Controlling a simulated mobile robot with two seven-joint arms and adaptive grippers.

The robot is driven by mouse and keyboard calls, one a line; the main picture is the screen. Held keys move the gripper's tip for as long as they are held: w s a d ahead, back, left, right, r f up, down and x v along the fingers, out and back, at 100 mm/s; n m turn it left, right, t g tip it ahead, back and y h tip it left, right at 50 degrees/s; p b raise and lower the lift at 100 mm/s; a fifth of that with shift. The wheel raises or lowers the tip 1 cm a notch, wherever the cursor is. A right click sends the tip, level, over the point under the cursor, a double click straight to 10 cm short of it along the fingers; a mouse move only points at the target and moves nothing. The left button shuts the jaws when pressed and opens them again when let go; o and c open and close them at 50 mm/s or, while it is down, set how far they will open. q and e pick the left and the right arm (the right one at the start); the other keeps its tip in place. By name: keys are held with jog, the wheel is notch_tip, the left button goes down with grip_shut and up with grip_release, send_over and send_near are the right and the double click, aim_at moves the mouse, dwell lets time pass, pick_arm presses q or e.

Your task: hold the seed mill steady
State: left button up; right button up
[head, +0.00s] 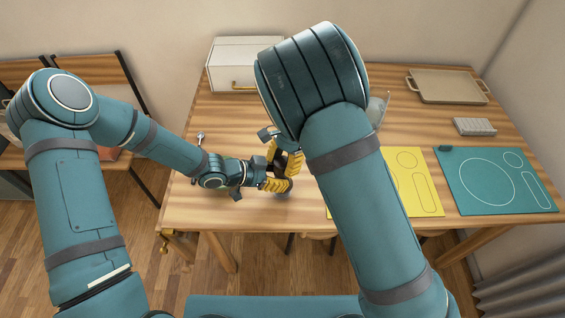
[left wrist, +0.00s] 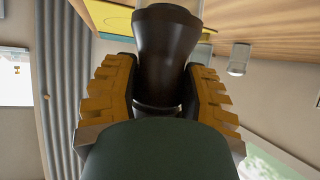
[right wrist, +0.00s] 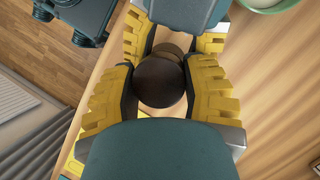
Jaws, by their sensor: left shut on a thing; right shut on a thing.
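The seed mill (left wrist: 166,60) is a dark, waisted body between the fingers of my left gripper (left wrist: 158,88) in the left wrist view. In the right wrist view its round dark-brown top (right wrist: 160,82) sits between the yellow fingers of my right gripper (right wrist: 160,85). Both grippers are shut on the mill. In the head view my left gripper (head: 276,184) comes in from the left, low on the mill near the table's front. My right gripper (head: 287,160) is just above it, and the two grippers and right arm hide most of the mill.
The wooden table (head: 230,115) holds a white box (head: 232,60) at the back, a tan tray (head: 447,87) and a grey block (head: 474,126). Yellow (head: 415,180) and teal (head: 495,180) mats lie at right. A pale green bowl (right wrist: 265,5) is near the grippers.

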jog(key=shift+m+t+y, duration=0.35)
jog(key=shift+m+t, duration=0.1)
jog(key=shift+m, duration=0.95)
jog(key=shift+m+t+y, duration=0.35)
jog(key=shift+m+t, duration=0.1)
jog(key=shift+m, duration=0.95)
jog(key=o, duration=1.2)
jog(key=v, duration=1.2)
jog(key=shift+s, duration=0.1)
